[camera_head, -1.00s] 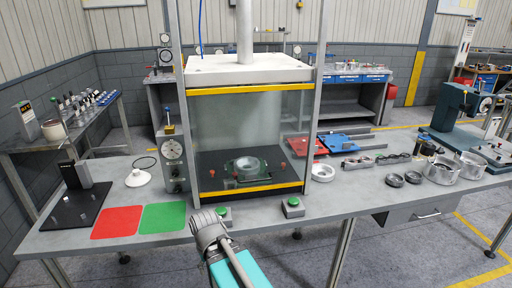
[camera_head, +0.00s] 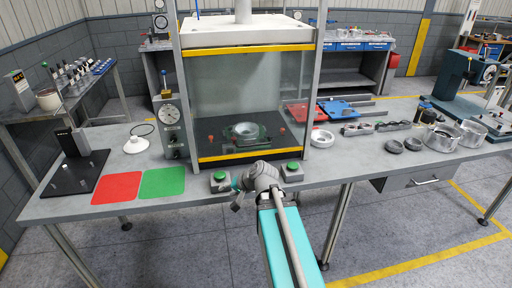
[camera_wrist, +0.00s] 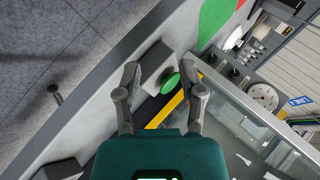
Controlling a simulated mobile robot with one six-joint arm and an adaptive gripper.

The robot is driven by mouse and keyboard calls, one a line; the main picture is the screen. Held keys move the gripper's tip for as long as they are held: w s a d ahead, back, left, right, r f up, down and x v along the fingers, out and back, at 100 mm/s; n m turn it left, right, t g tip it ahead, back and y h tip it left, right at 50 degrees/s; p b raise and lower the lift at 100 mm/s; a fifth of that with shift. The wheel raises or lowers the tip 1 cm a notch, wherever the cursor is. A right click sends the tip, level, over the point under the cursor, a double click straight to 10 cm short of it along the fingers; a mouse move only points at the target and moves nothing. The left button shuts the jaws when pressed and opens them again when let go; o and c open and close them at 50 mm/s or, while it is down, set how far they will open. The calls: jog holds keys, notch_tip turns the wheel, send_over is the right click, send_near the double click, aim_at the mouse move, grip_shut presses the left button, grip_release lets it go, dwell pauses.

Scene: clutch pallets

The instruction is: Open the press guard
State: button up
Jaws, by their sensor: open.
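The press guard (camera_head: 240,106) is a clear panel with a yellow bar along its top and another yellow bar (camera_head: 240,155) along its bottom. It is down, with the lower bar close to the bench in front of the press. A round metal part (camera_head: 245,132) shows behind it on the press bed. My gripper (camera_head: 252,180) is at the bench's front edge, between two green buttons (camera_head: 219,177) and (camera_head: 292,168). In the wrist view my gripper (camera_wrist: 164,88) has its fingers apart and empty; one green button (camera_wrist: 170,83) and the yellow bar (camera_wrist: 168,108) show beyond them.
A red mat (camera_head: 117,187) and a green mat (camera_head: 162,182) lie left of the press. A dial gauge (camera_head: 169,114) stands at its left post. The floor in front is free.

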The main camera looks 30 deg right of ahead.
jog(key=d+r+m+t+h, duration=0.2)
jog(key=d+r+m+t, duration=0.2)
jog(key=d, duration=0.6)
jog(key=d+r+m+t+h+b, duration=0.1)
jog(key=d+r+m+t, duration=0.2)
jog(key=d+m, duration=0.3)
jog(key=d+t, duration=0.1)
jog(key=d, duration=0.3)
jog(key=shift+r+h+b, duration=0.3)
jog(key=shift+r+h, duration=0.05)
jog(key=shift+h, duration=0.05)
jog(key=shift+w, duration=0.25)
jog(key=b+x, duration=0.2)
jog(key=x, duration=1.1)
jog(key=shift+w+b, duration=0.25)
jog(key=shift+b, duration=0.05)
grip_shut()
